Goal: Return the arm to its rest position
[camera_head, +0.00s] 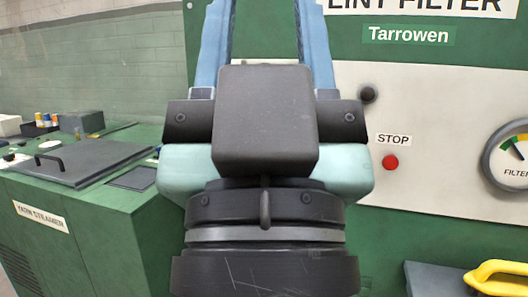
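My gripper (265,20) is in the middle of the view, seen from behind. Its dark body and pale green housing stand in front of a green machine. Two blue fingers run up to the top edge of the picture, wide apart, with the green machine panel showing between them. Their tips are cut off by the frame. Nothing shows between the visible parts of the fingers.
Behind stands the green lint filter machine (430,50) with a red stop button (390,161), a gauge (510,155) and a yellow handle (495,277). At left is the green yarn steamer (100,225) with a dark handled lid (85,160) and small items on top.

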